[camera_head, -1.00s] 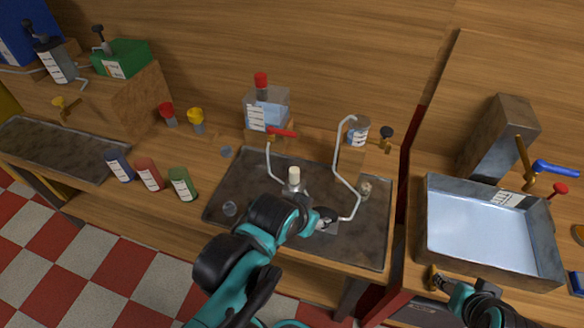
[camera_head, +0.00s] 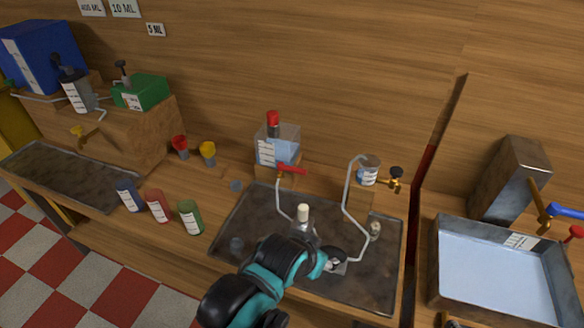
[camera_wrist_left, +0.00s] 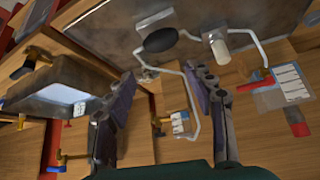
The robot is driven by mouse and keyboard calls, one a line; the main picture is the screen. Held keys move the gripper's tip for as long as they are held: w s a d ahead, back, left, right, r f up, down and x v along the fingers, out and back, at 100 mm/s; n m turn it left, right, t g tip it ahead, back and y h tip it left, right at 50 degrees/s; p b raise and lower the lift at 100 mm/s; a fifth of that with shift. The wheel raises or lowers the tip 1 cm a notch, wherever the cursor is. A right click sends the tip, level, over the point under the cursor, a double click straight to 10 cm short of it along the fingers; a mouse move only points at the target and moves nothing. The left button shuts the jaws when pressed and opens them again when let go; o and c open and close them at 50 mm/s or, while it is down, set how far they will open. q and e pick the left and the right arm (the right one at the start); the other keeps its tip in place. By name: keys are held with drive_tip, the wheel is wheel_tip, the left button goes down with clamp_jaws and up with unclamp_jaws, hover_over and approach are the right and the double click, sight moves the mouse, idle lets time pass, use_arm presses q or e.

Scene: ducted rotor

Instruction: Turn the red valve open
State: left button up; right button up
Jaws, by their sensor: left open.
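A red valve handle (camera_head: 291,169) sits on a small brass tap below a clear container (camera_head: 277,145) with a red cap. In the left wrist view the red handle (camera_wrist_left: 256,84) shows at the right, apart from my fingers. A second red handle (camera_head: 573,232) is on the taps by the basin at the far right. My left arm reaches in over the dark tray. In the left wrist view my left gripper (camera_wrist_left: 160,76) is open, with no object between its fingers. Its fingertips cannot be made out in the head view. My right gripper is not in view.
A flask with a pale stopper (camera_head: 303,213), a black oval part (camera_head: 333,256) and bent tubes stand on the dark tray (camera_head: 370,285). A labelled can (camera_head: 368,172) with a black tap is to the right. Red (camera_head: 157,207), blue and green bottles stand left. A basin (camera_head: 490,262) is right.

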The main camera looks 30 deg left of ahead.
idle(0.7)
use_arm(q)
drive_tip(key=shift+c, duration=1.3)
drive_tip(key=shift+w+a+r, duration=0.1)
drive_tip(key=shift+w+r, duration=0.05)
drive_tip(key=shift+r, duration=0.05)
drive_tip(key=shift+c, duration=0.5)
drive_tip(key=w+a+r+n+g+p, duration=0.1)
drive_tip(key=w+a+r+n+p, duration=0.3)
drive_tip(key=w, duration=0.3)
drive_tip(key=w+a+r+n+g+p, duration=0.1)
drive_tip(key=w+a+r+n+p, duration=0.1)
drive_tip(key=w+a+r+n, duration=0.35)
drive_tip(key=n+g+p, duration=0.3)
drive_tip(key=n+p, duration=0.2)
drive_tip(key=n, duration=0.6)
approach(298, 169)
drive_tip(key=f, duration=0.1)
drive_tip(key=shift+y, duration=0.3)
drive_tip(key=f, duration=0.2)
drive_tip(key=w+f+b, duration=0.1)
drive_tip(key=f, duration=0.4)
drive_tip(key=shift+w+f, duration=0.3)
drive_tip(key=shift+f, duration=0.05)
